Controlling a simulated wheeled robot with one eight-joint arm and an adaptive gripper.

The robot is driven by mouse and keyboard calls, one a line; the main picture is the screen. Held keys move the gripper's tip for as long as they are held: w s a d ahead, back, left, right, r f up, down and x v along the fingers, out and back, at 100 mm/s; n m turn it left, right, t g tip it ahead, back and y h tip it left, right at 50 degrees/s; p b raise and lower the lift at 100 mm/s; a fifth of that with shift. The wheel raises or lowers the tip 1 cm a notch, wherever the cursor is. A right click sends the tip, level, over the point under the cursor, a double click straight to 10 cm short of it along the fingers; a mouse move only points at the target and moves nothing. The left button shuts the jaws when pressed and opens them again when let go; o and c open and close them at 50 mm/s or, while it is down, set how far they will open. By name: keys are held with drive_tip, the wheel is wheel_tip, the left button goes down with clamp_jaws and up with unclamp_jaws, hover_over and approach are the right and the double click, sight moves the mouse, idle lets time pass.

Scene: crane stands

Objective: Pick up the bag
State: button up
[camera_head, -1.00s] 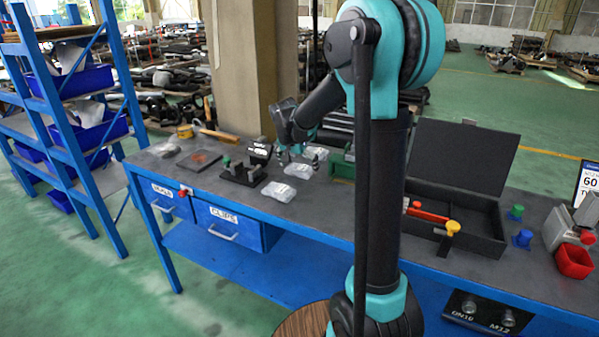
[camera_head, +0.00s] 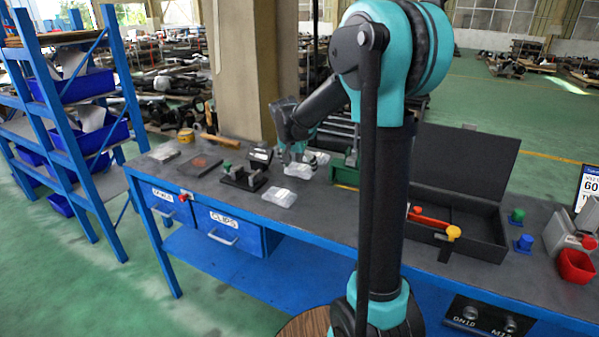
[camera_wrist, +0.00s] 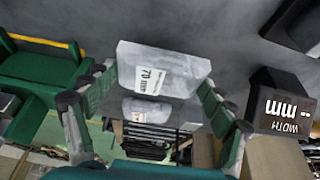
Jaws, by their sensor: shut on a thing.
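A clear bag with a white label reading 70 mm (camera_wrist: 172,66) is between my gripper's two fingertips (camera_wrist: 158,88) in the wrist view. My gripper (camera_head: 287,158) is shut on this bag, which also shows just below it in the head view (camera_head: 299,171). I cannot tell whether the bag touches the table. A second clear labelled bag (camera_wrist: 146,108) lies beyond it in the wrist view. Another clear bag (camera_head: 280,197) lies on the table nearer the front edge.
A black box with a WIDTH mm display (camera_wrist: 285,105) stands close on one side, a green metal thing (camera_wrist: 38,72) on the other. The blue workbench (camera_head: 335,235) also bears a black fixture (camera_head: 243,179) and an open black case (camera_head: 470,222). A blue rack (camera_head: 70,120) stands left.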

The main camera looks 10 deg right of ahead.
sight(300, 167)
wheel_tip(300, 167, up, 18)
idle(0.3)
drive_tip(key=shift+d, duration=0.1)
